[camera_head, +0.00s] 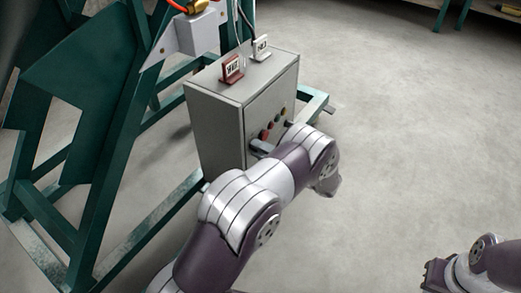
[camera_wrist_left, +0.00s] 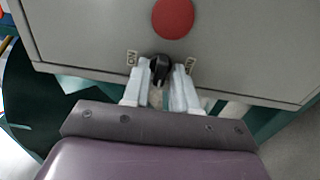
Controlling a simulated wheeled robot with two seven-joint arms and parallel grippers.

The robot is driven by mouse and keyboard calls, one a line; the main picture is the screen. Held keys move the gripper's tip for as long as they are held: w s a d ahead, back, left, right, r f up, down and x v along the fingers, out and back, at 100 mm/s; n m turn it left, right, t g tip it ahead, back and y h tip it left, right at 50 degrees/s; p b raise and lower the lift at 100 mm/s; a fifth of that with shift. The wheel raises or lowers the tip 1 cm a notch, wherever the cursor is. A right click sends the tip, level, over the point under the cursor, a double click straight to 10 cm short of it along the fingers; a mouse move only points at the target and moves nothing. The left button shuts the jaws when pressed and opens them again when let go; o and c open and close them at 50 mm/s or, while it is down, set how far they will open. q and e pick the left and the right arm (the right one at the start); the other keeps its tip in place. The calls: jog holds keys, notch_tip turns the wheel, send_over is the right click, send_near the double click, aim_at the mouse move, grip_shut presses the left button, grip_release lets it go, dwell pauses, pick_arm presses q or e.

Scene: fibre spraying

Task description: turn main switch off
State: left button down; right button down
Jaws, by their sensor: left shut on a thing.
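The main switch is a small black knob (camera_wrist_left: 160,67) low on the front of the grey control box (camera_head: 222,122). In the left wrist view it sits between the two pale fingers of my left gripper (camera_wrist_left: 159,86), which is shut on it. A label reading "ON" (camera_wrist_left: 132,57) is left of the knob, and another label (camera_wrist_left: 190,65), too small to read surely, is on its right. In the head view my left gripper (camera_head: 262,148) is at the box front, partly covered by my arm; the knob is hidden there. My right arm's end (camera_head: 436,273) shows at lower right, its fingers not clear.
A large red round button (camera_wrist_left: 173,17) is just above the knob. Several coloured buttons (camera_head: 274,127) line the box front. A green metal frame (camera_head: 105,150) fills the left.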

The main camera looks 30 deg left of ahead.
pick_arm(q)
jog(key=c, duration=1.2)
grip_release()
jog(key=shift+o, duration=0.2)
jog(key=s+d+p, duration=0.1)
jog(key=d+p, duration=0.3)
jog(key=d, duration=0.8)
jog(key=shift+d, duration=0.35)
